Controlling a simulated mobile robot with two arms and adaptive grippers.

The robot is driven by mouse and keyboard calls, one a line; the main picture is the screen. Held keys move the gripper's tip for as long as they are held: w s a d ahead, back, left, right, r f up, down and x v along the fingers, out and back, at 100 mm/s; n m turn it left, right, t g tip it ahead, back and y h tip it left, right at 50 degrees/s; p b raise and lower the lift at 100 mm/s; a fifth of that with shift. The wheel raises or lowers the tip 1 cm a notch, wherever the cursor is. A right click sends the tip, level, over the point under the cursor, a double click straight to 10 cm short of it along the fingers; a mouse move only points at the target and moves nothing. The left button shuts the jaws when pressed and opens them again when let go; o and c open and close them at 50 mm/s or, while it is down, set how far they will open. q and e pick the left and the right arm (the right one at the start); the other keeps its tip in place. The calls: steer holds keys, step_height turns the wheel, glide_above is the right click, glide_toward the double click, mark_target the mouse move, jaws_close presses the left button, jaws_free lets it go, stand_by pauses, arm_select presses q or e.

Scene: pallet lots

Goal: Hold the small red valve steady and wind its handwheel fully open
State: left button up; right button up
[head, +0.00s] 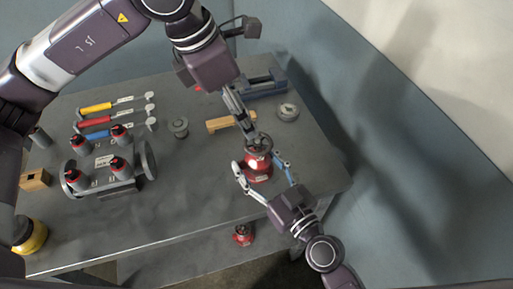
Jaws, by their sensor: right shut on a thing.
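The small red valve (261,176) stands near the right end of the grey table, with its dark handwheel (259,143) on top. My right gripper (262,172) reaches in from the lower right, its two fingers on either side of the red body, shut on it. My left gripper (247,130) comes down from above, with its narrow fingers close together at the handwheel. The fingertips partly cover the wheel, so I cannot tell whether they grip it.
Yellow (96,108), red and blue-handled tools lie at the left. A grey stand (118,190) holds several red-topped pieces. A wooden block (218,125), a blue vise-like tool (265,88) and a grey disc (287,111) lie behind the valve. Another red piece (242,235) sits below the front edge.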

mark_target(258, 141)
arm_select(q)
steer(key=shift+o, duration=1.1)
steer(key=shift+w+d+r+m, duration=0.2)
steer(key=shift+d+m, duration=0.15)
steer(key=shift+m, duration=0.45)
steer(key=shift+o, duration=0.2)
steer(key=m, duration=0.1)
steer(key=d+m+y, duration=0.1)
steer(key=m, duration=0.1)
steer(key=shift+w+d+r+g, duration=0.15)
steer(key=shift+w+r+g, duration=0.15)
steer(key=shift+r+g, duration=0.1)
steer(key=f+m, duration=0.2)
steer(key=f, duration=0.1)
steer(key=d+f+m+y, duration=0.1)
steer(key=f, duration=0.3)
steer(key=f+m+y, duration=0.1)
steer(key=f+m, duration=0.1)
steer(key=f, duration=0.1)
steer(key=shift+w+d+f+m+g, duration=0.15)
steer(key=shift+w+f+m+g, duration=0.15)
steer(key=shift+g, duration=0.1)
steer(key=c, duration=1.2)
steer(key=shift+o, duration=0.2)
